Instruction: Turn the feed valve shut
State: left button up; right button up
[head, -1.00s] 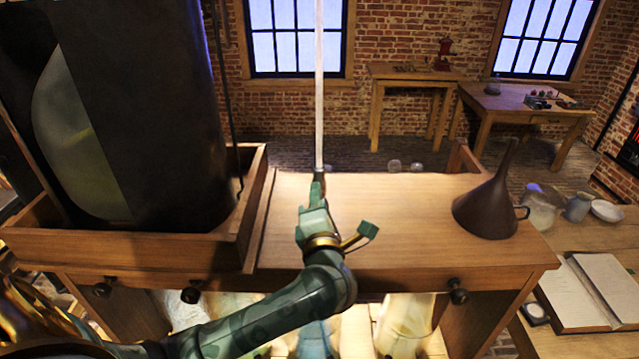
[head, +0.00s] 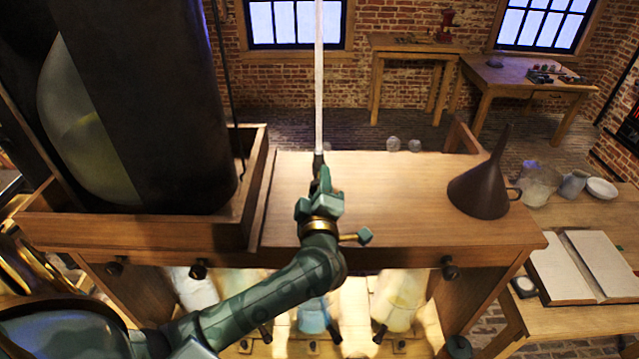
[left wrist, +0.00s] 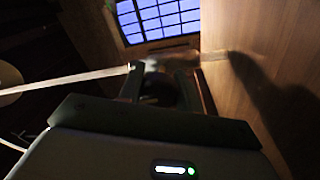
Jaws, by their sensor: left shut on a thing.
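My left gripper (head: 320,185) is above the wooden bench top, its jaws shut on a small dark piece (head: 318,165) at the lower end of a pale upright rod (head: 319,80). In the left wrist view the pale rod (left wrist: 80,78) runs in from the left to the fingers (left wrist: 160,85), with something dark and round between them. The fingers hide most of the held piece, and I cannot tell for sure whether it is the feed valve. My right gripper is not in view.
A big dark tank (head: 190,120) stands in a wooden tray (head: 140,232) at left. A dark funnel (head: 480,190) stands on the bench's right end. Several jars (head: 400,300) show below the bench. An open book (head: 560,270) lies on the right table. The bench top (head: 400,195) is otherwise clear.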

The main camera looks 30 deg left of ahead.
pick_arm(q)
jog(key=shift+r, duration=0.25)
dwell(0.3)
jog(key=o, duration=0.7)
jog(key=shift+o, duration=1.2)
jog(key=shift+w+f, duration=0.1)
jog(key=shift+f, duration=0.1)
jog(key=b+v, duration=0.4)
jog(key=v, duration=1.2)
